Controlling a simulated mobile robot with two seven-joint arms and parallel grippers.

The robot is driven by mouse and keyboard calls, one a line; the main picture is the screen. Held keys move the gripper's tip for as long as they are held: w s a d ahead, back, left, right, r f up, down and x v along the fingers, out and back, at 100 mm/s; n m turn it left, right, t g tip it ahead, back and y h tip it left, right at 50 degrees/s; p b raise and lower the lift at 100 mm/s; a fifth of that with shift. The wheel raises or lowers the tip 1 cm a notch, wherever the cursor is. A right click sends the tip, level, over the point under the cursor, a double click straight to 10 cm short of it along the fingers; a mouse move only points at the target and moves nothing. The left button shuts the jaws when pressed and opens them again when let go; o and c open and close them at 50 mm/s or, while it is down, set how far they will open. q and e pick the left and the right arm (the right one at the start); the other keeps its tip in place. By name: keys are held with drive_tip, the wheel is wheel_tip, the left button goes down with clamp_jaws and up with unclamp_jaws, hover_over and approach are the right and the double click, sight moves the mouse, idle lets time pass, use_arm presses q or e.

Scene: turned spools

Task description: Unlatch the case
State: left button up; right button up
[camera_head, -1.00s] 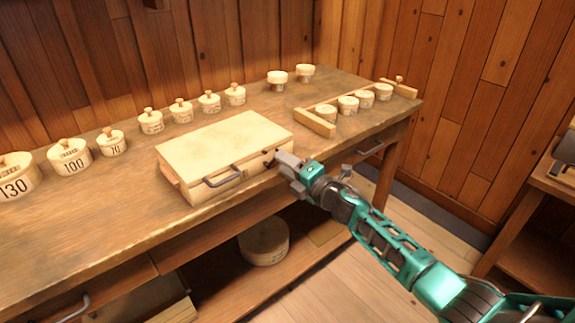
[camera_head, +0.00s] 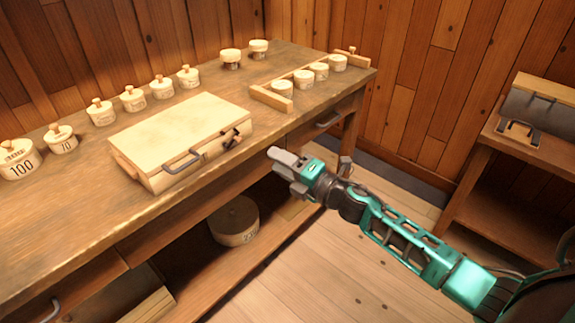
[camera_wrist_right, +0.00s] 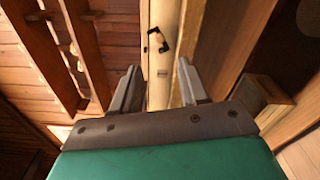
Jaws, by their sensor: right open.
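The pale wooden case (camera_head: 180,128) lies on the workbench with its lid down. Its grey carrying handle (camera_head: 182,160) is on the front side. A dark latch (camera_head: 231,139) sits on the front near the right end; I cannot tell whether it is fastened. The latch also shows in the right wrist view (camera_wrist_right: 157,42), ahead of and between the fingers. My right gripper (camera_head: 279,160) is open and empty, off to the right of the latch with a clear gap. The open fingers also show in the right wrist view (camera_wrist_right: 161,92). My left gripper is not in view.
Several lidded, numbered spools (camera_head: 101,113) stand behind the case on the workbench (camera_head: 60,215). A wooden rack (camera_head: 271,98) holds more at the back right. A round box (camera_head: 234,222) is on the shelf below.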

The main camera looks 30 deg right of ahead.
drive_tip(key=shift+v, duration=0.9)
drive_tip(key=s+a+f+m+g+h, duration=0.2)
drive_tip(key=s+a+f+m+g, duration=0.1)
drive_tip(key=s+f+m, duration=0.4)
drive_tip(key=s+a+f+m+g+h, duration=0.2)
drive_tip(key=s+f+m, duration=0.6)
drive_tip(key=s+m, duration=0.6)
drive_tip(key=a+m+h, duration=0.1)
drive_tip(key=a+m, duration=0.1)
drive_tip(key=shift+a+g, duration=0.4)
drive_tip(key=shift+f, duration=0.15)
idle(0.6)
